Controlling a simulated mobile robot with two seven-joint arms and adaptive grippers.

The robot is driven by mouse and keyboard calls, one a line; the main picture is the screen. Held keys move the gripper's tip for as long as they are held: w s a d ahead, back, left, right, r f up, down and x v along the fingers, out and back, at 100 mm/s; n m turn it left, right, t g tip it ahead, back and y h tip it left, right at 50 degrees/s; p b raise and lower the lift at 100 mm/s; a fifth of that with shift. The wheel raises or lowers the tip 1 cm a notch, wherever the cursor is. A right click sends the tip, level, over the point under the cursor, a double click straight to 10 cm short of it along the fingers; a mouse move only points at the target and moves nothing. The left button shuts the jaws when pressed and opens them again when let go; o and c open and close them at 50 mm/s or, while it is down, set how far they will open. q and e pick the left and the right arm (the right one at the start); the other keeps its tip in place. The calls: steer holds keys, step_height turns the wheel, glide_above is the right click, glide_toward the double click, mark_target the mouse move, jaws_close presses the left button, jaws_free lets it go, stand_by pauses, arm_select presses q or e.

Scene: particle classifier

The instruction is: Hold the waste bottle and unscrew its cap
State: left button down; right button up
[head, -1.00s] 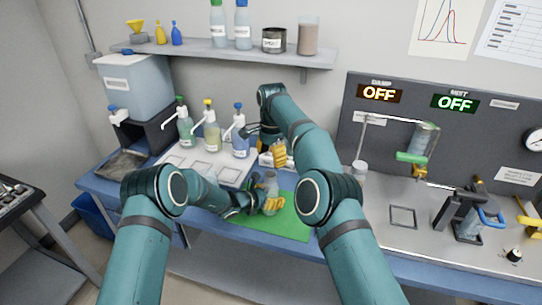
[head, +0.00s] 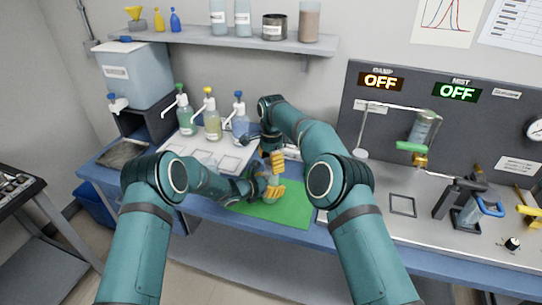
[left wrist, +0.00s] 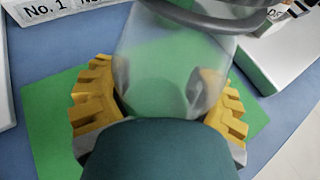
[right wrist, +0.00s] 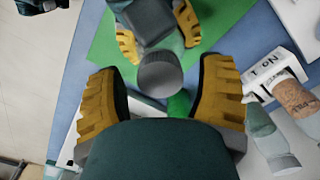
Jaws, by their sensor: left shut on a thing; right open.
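The waste bottle is clear and stands in my left gripper (head: 270,190) over the green mat. In the left wrist view the clear bottle (left wrist: 170,65) sits between the yellow fingers of my left gripper (left wrist: 160,105), which are shut on its sides. Its grey round cap (right wrist: 160,73) shows in the right wrist view. My right gripper (right wrist: 163,85) is open, with one finger on each side of the cap and visible gaps between. In the head view my right gripper (head: 277,163) is just above the left one, and the bottle is mostly hidden.
The green mat (head: 285,217) lies on the blue bench. Several pump bottles (head: 212,122) stand on a white tray at the left rear. A small labelled white block (right wrist: 275,72) and glass containers lie near my right gripper. A panel with apparatus (head: 440,125) is at the right.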

steer(key=shift+f, duration=0.1)
jaws_close()
steer(key=n, duration=0.6)
steer(key=shift+n, duration=0.4)
steer(key=shift+c, duration=0.4)
jaws_free()
